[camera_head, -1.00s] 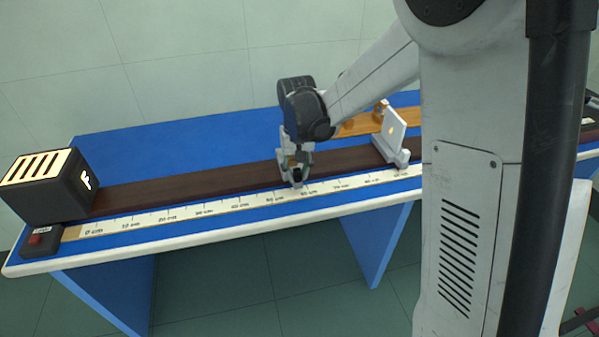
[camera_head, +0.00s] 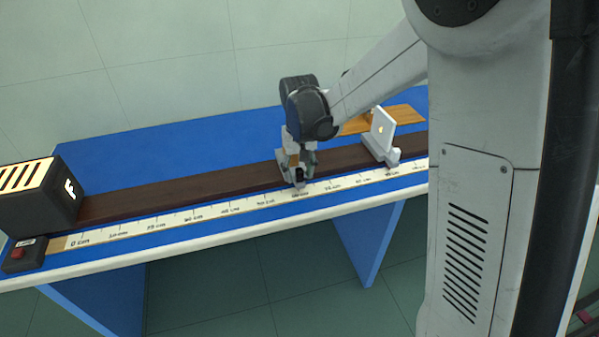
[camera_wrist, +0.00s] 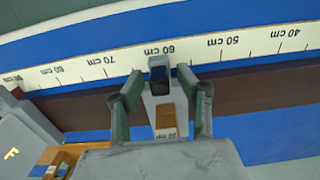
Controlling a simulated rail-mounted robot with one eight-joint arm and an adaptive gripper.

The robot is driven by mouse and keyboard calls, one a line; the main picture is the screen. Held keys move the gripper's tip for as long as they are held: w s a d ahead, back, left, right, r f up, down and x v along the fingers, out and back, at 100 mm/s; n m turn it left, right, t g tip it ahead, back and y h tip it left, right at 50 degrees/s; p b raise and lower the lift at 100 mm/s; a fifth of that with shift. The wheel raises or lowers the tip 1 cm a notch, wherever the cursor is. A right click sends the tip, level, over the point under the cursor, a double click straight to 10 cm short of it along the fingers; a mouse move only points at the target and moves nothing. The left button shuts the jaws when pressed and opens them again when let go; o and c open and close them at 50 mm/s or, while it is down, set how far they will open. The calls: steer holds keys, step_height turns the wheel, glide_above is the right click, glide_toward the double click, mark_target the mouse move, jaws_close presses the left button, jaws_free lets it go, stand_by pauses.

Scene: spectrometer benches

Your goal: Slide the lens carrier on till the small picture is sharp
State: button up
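The lens carrier (camera_wrist: 158,92) is a light grey piece with a dark block at its front, near the 60 cm mark in the wrist view. My gripper (camera_wrist: 161,84) has one finger on each side of it and appears shut on it. In the head view my gripper (camera_head: 297,180) is low over the dark rail (camera_head: 190,199) and mostly hides the carrier. The white screen (camera_head: 382,134) stands farther right on the rail. Its small yellow picture (camera_wrist: 12,153) reads as an F in the wrist view; its fine sharpness is too small to judge.
The black lamp box (camera_head: 38,200) with a glowing F stands at the left end, behind a red switch (camera_head: 18,253). The scale (camera_head: 215,212) runs along the front of the rail. A wooden board (camera_head: 405,115) lies behind the screen. The rail between carrier and screen looks clear.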

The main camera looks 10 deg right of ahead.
step_height(320, 180, up, 12)
stand_by(0.8)
steer(key=s+d+r+t, duration=0.1)
steer(key=s+d+t, duration=0.2)
steer(key=s, duration=0.9)
steer(key=s+d+r+m+t, duration=0.1)
steer(key=s+d+t, duration=0.3)
steer(key=s, duration=0.8)
steer(key=shift+s+r, duration=0.25)
steer(key=shift+r, duration=0.25)
steer(key=shift+c, duration=0.3)
stand_by(2.5)
